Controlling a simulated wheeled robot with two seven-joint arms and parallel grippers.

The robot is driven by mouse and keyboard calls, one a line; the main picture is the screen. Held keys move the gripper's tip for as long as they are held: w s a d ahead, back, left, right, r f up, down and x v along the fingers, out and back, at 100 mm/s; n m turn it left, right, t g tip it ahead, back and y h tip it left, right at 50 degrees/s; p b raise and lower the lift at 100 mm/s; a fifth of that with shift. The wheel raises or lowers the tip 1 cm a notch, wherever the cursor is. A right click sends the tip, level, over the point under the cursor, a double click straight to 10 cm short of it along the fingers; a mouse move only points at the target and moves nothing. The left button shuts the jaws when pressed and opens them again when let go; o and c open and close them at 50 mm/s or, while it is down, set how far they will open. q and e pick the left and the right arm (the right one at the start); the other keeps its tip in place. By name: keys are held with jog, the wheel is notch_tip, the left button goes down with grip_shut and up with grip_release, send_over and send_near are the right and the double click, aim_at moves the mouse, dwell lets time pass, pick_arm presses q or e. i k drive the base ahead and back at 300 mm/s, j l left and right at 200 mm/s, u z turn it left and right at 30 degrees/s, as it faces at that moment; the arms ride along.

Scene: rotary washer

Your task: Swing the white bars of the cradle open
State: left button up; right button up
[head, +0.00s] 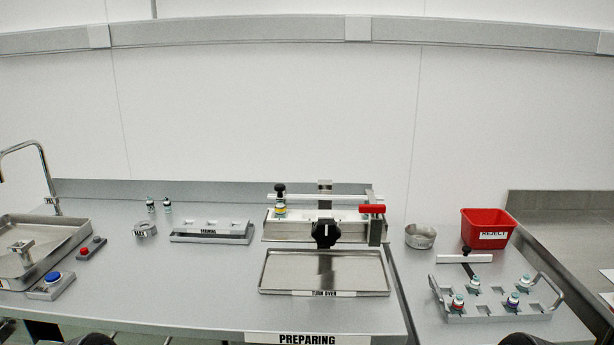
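The cradle (290,230) stands at the back of the middle table, with a black star-shaped knob (326,233) on its front. White bars (318,197) lie lengthwise across its top and look closed over it, though their exact position is hard to tell at this size. A red handle (372,209) sits at the right end by a grey upright. A black knob (280,189) stands at the left end, above a small vial with a coloured label (280,211). Neither of my grippers shows; only dark rounded parts, probably of my arms, show at the bottom edge.
An empty metal tray (325,272) lies in front of the cradle. A white-slotted rack (211,232) and two vials stand left. A round metal bowl (420,237), red reject bin (488,228) and handled vial rack (495,300) stand right. The table's front left-middle is clear.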

aim_at(281, 189)
jog(key=l, duration=0.6)
jog(key=i+l, duration=0.15)
jog(key=l, duration=1)
jog(key=i+l+z, duration=0.1)
jog(key=l, duration=0.45)
jog(key=i+l, duration=0.1)
jog(key=l, duration=0.5)
